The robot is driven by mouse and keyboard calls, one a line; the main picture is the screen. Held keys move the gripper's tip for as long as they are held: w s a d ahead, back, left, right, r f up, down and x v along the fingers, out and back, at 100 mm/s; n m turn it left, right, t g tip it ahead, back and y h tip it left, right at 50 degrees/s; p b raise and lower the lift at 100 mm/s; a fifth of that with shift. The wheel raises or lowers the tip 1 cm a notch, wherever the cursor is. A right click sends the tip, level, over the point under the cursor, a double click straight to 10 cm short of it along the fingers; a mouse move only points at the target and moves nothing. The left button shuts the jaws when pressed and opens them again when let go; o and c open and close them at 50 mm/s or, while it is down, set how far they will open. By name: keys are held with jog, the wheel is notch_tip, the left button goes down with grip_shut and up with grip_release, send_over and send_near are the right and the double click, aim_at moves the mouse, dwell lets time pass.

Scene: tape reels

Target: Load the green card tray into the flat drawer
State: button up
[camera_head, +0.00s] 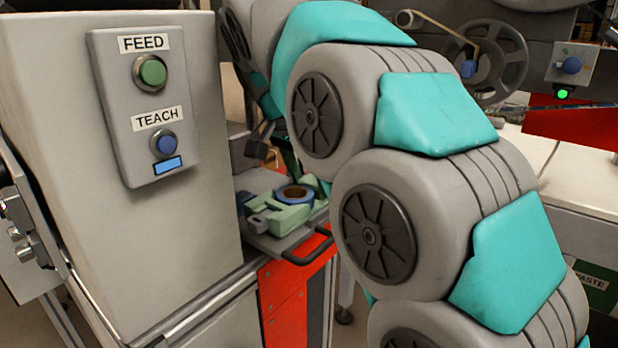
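A pale green tray (272,219) lies on a flat grey drawer (268,243) that sticks out in the gap beside the big grey machine body. A ring-shaped reel with a blue rim and brown core (295,195) sits on the tray. The drawer has a dark bar handle (310,251) at its front. My gripper (262,152) shows only in part, as dark pieces above and behind the tray. My own arm covers the rest, so its fingers and any hold cannot be made out. The right end of the tray is also hidden by my arm.
A control box with FEED (152,73) and TEACH (164,145) buttons is on the grey machine at left. A red panel (290,310) is below the drawer. A large reel (490,62) and a WASTE label (590,276) are at right. My arm fills the centre.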

jog(key=o, duration=0.5)
jog(key=shift+o, duration=0.2)
jog(key=shift+r, duration=1.8)
jog(key=s+d+r+b, duration=0.1)
jog(key=s+d, duration=0.3)
jog(key=s, duration=1.1)
jog(key=shift+s+d+r+b, duration=0.2)
jog(key=shift+b, duration=0.2)
jog(key=s+d+f+n+g+y, duration=0.1)
jog(key=s+d+f+n, duration=0.1)
jog(key=s+f, duration=0.4)
jog(key=s+d+f+n+g+y+p, duration=0.1)
jog(key=s+d+f, duration=0.4)
jog(key=f, duration=0.9)
jog(key=s+d+f+n+g, duration=0.3)
jog(key=s+f, duration=0.3)
jog(key=f, duration=0.3)
jog(key=shift+s+d+f+n+y, duration=0.3)
jog(key=shift+d+f+n+y, duration=0.1)
jog(key=shift+n, duration=0.4)
